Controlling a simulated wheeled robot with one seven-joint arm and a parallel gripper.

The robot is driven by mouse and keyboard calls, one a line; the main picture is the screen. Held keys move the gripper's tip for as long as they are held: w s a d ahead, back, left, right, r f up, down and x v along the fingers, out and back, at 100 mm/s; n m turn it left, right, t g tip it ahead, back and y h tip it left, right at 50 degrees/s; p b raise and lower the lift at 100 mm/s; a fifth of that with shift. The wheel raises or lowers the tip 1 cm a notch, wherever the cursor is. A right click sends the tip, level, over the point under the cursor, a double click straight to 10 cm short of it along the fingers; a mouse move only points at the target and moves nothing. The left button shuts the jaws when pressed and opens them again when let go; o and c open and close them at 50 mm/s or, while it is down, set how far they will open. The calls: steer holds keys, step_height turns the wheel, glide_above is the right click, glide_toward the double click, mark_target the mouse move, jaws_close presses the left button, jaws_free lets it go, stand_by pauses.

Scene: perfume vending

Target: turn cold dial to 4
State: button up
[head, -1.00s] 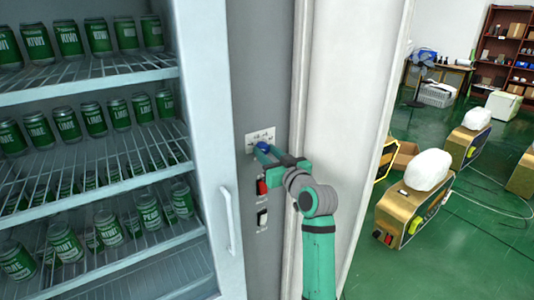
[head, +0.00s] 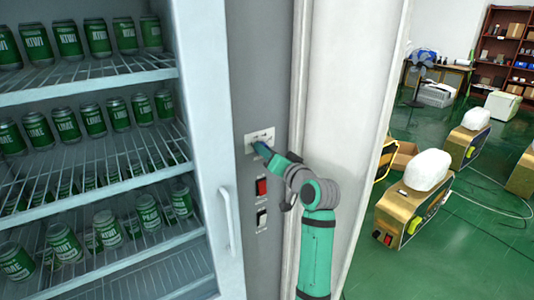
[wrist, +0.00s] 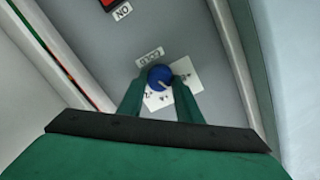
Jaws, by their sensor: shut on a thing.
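The blue cold dial (wrist: 159,77) sits on a white number plate (wrist: 188,75) below a label reading COLD (wrist: 150,54), which appears upside down in the wrist view. My gripper (wrist: 160,88) is shut on the dial, with one green finger on each side of it. A pale pointer mark shows on the dial face, but I cannot tell which number it meets. In the head view my gripper (head: 261,148) is at the number plate (head: 259,138) on the grey panel, and it hides most of the dial.
A red switch (head: 262,187) and a black switch (head: 262,217) are below the dial. To the left is a fridge with green cans on wire shelves and a vertical door handle (head: 230,220). A white column (head: 345,110) stands close on the right.

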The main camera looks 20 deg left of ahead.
steer(key=shift+w+m+g, duration=0.1)
steer(key=shift+m+g, duration=0.5)
steer(key=shift+m, duration=3.3)
steer(key=o, duration=1)
steer(key=shift+o, duration=0.2)
steer(key=shift+d, duration=0.1)
steer(key=v, duration=1)
steer(key=shift+s+d, duration=0.25)
steer(key=shift+d, duration=0.1)
